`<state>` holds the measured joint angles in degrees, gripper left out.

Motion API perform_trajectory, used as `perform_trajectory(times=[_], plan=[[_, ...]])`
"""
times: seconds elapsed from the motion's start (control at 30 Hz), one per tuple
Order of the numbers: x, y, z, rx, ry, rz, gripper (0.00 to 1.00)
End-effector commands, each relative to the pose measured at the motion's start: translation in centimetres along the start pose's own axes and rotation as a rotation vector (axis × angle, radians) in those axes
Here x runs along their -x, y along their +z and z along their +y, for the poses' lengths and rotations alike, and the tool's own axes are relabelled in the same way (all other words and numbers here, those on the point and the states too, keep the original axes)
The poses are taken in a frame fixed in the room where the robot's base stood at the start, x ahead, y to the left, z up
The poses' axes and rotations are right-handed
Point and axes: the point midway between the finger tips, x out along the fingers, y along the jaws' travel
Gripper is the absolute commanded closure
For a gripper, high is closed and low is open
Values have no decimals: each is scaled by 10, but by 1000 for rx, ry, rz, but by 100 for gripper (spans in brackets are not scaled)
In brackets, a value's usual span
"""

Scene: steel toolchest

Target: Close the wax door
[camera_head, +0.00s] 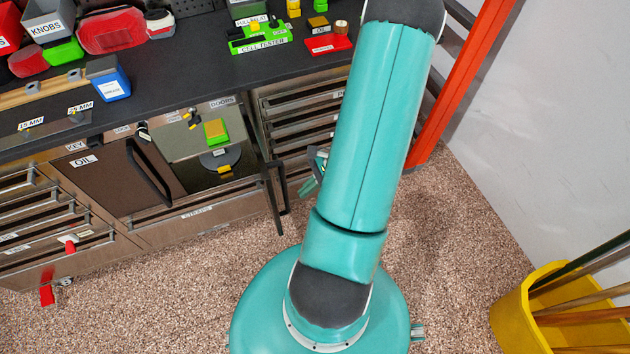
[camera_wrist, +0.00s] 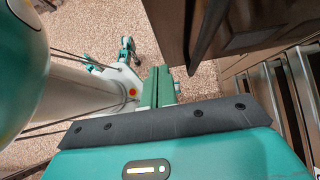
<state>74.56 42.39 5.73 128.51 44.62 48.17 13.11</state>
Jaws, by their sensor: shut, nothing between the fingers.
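The cabinet door standing open (camera_head: 268,200), which I take to be the wax door, is seen nearly edge-on in the head view, swung out toward the floor at the right of an open compartment. No wax label is readable. Its dark bar handle (camera_head: 282,186) faces right. In the wrist view a dark brown panel (camera_wrist: 165,22) with a dark handle (camera_wrist: 208,35) shows at the top, probably this door. My gripper (camera_wrist: 158,88) is shut and empty, just below that panel; I cannot tell if they touch. My arm largely hides it in the head view.
The open compartment (camera_head: 200,170) holds a green-and-yellow item (camera_head: 216,131). The OIL door (camera_head: 105,178) at its left is closed. Drawers (camera_head: 300,125) stand to the right. An orange post (camera_head: 462,80) and a yellow bin (camera_head: 515,310) are farther right. Carpeted floor in front is clear.

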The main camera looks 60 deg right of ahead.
Motion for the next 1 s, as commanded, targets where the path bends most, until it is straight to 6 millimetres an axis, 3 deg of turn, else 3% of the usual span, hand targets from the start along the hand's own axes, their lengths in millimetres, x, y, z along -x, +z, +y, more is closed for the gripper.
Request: perform_trajectory(times=[0.13,0.4,1.0], plan=[[-31,1,3,-3,3,-3,100],[-55,27,3,-1,0,1,100],[-59,31,3,-2,-2,1,100]])
